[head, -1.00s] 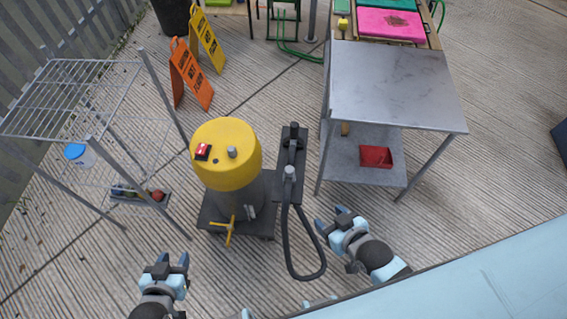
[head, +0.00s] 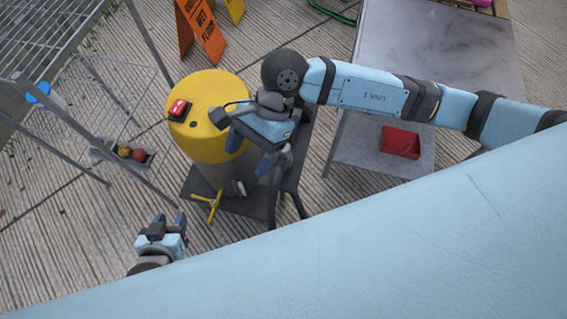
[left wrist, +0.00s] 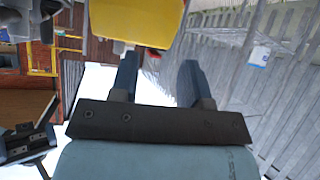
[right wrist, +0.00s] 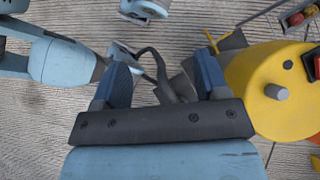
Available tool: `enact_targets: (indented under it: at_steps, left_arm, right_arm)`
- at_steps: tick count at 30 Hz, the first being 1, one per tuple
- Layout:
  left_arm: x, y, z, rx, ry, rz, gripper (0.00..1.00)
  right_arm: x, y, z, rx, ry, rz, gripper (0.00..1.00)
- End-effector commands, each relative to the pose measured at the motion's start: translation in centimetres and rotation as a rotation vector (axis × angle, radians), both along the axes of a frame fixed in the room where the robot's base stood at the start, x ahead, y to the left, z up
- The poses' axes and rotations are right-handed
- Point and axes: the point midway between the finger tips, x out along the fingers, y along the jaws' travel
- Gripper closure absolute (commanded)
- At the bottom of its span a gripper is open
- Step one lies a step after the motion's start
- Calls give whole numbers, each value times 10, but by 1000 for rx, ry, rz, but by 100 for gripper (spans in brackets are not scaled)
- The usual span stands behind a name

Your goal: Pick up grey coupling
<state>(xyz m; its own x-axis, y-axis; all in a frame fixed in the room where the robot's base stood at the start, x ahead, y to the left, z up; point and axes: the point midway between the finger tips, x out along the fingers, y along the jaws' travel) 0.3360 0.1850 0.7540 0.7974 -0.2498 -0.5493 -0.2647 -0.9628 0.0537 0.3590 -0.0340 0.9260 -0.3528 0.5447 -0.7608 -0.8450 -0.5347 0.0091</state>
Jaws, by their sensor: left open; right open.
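A grey cylindrical piece with a black hose, which looks like the grey coupling (right wrist: 184,86), shows between the fingers of my right gripper in the right wrist view. In the head view my right gripper (head: 272,168) hangs over the dark stand beside the yellow-topped machine (head: 205,97), and hides the coupling. Its fingers are open, pointing down; I cannot tell whether they touch the coupling. My left gripper (head: 170,219) is open and empty, low at the left in front of the machine.
A grey metal table (head: 455,45) with a red tray (head: 400,142) on its lower shelf stands at the right. A wire rack (head: 45,35) is at the left. Orange and yellow wet-floor signs (head: 202,32) stand behind. A yellow valve handle (head: 211,204) juts from the machine's front.

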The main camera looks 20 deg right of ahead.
Motion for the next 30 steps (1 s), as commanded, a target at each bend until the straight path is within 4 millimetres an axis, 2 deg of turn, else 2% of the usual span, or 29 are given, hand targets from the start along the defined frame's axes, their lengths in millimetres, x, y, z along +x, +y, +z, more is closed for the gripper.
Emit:
enact_targets:
  at_steps: [1,3,6,9,14,22,30]
  left_arm:
    - [0,0,-17,0,4,0,57]
    - [0,0,-23,-1,4,0,57]
    - [1,0,-25,-3,-1,0,57]
    - [2,0,-26,-5,-4,-1,57]
    - [2,-1,-27,-5,-3,-2,57]
    - [2,-1,-29,-4,-3,-4,57]
    - [2,-2,-29,-4,-6,-4,57]
  right_arm:
    - [16,-21,-22,-117,-123,64,33]
    - [35,-46,-34,-259,-254,137,33]
    - [57,-75,-40,-415,-377,204,33]
    - [69,-91,-41,-504,-440,237,33]
    - [73,-98,-58,-543,-460,250,33]
    - [73,-97,-109,-539,-457,248,33]
    - [73,-96,-128,-537,-459,246,33]
